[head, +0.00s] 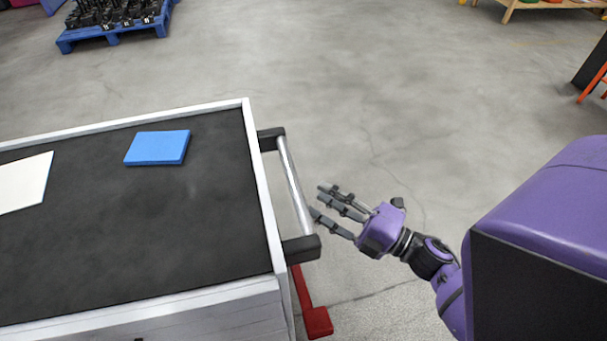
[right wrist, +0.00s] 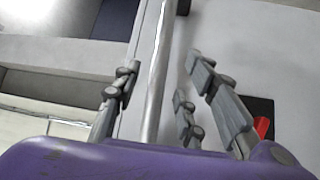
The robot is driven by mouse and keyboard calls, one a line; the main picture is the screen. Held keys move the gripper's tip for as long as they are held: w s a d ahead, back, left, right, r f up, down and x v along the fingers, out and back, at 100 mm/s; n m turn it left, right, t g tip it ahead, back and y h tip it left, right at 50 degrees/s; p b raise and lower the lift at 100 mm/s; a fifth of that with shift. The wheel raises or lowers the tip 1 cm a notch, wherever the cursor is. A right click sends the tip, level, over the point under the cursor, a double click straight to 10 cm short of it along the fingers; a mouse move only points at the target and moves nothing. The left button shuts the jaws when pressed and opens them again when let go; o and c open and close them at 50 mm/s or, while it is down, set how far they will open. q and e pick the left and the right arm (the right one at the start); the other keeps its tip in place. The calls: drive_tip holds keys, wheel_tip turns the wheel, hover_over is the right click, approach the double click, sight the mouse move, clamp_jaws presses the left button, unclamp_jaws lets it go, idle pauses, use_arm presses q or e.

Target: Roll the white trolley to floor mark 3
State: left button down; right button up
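The white trolley (head: 263,190) fills the left of the head view, with a dark top and white rim. Its metal handle bar (head: 293,185) runs between two black brackets on its right side; the bar also shows in the right wrist view (right wrist: 157,75). My right gripper (head: 325,200) is open, just right of the bar. In the right wrist view, the bar lies between its spread fingers (right wrist: 155,85), with a gap on each side; I cannot tell how deep it is. My left gripper is not in view. No mark numbered 3 is readable.
A blue block (head: 157,147) and a white sheet (head: 24,183) lie on the trolley top. A red piece (head: 317,322) is low beside the trolley. A blue pallet (head: 110,32) with dark parts stands far left, a wooden table (head: 510,12) far right. The floor between is clear.

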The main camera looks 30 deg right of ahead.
drive_tip(key=shift+v, duration=1.8)
